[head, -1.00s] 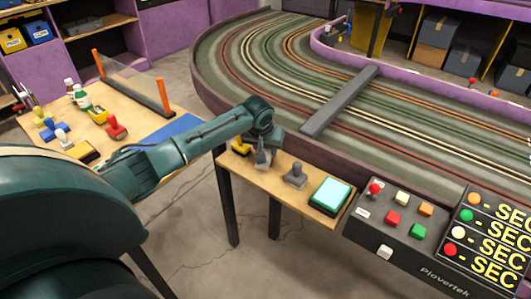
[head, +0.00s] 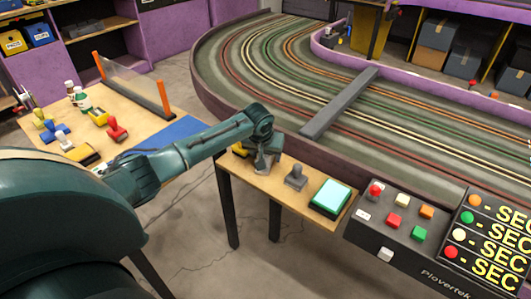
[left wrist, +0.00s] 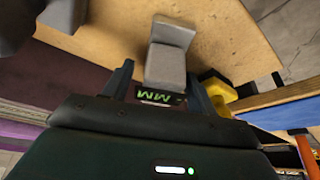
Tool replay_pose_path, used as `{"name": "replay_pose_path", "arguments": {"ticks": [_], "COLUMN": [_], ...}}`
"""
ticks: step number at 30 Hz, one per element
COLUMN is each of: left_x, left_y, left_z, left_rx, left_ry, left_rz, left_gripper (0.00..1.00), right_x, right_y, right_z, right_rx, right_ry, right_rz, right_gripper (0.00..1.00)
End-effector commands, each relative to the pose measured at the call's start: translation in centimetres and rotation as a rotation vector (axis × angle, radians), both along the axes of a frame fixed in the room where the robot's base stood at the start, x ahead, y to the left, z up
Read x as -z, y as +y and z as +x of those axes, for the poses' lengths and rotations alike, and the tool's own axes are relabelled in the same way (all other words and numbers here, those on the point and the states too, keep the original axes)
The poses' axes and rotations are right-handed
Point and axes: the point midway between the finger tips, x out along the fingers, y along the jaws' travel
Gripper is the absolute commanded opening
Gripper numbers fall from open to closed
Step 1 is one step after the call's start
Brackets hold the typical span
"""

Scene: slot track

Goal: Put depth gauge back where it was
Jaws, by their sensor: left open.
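A grey block-shaped piece with a dark base and green marks (left wrist: 165,62), which looks like the depth gauge, stands on the small wooden table (head: 262,185). My left gripper (head: 264,163) is over it at the table's back left. In the left wrist view the open fingers of my left gripper (left wrist: 162,90) are on either side of the piece's lower part. I cannot tell whether they touch it. The gripper hides much of the piece in the head view. My right gripper is not in view.
A second grey piece (head: 296,178) and a mint-topped pad (head: 331,195) stand to the right on the small table. A yellow piece (left wrist: 215,88) is close beside one finger. The track's wall (head: 320,155) runs along the back, and a control box (head: 400,225) stands right.

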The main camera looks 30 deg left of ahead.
Motion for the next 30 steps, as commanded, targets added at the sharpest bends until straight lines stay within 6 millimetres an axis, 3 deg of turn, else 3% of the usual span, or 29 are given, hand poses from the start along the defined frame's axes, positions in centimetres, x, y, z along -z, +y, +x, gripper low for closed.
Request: {"name": "replay_pose_path", "arguments": {"ticks": [5, 18, 24, 30], "left_x": [-1.4, -9.5, -11.2, -11.4], "left_y": [-0.1, -1.1, -1.4, -1.4], "left_z": [-0.3, -3.5, -4.3, -4.4], "left_rx": [0.0, 0.0, 0.0, -0.001], "left_ry": [-0.001, -0.002, 0.0, 0.0], "left_rz": [-0.001, 0.0, -0.001, 0.0], "left_gripper": [0.57, 0.57, 0.57, 0.57], "right_x": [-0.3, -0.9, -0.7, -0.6], "right_y": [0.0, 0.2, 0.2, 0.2], "right_z": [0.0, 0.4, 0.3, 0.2], "right_rx": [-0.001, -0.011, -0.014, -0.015], "right_ry": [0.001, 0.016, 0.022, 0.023], "right_rz": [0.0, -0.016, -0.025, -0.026], "right_gripper": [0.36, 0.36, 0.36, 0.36]}}
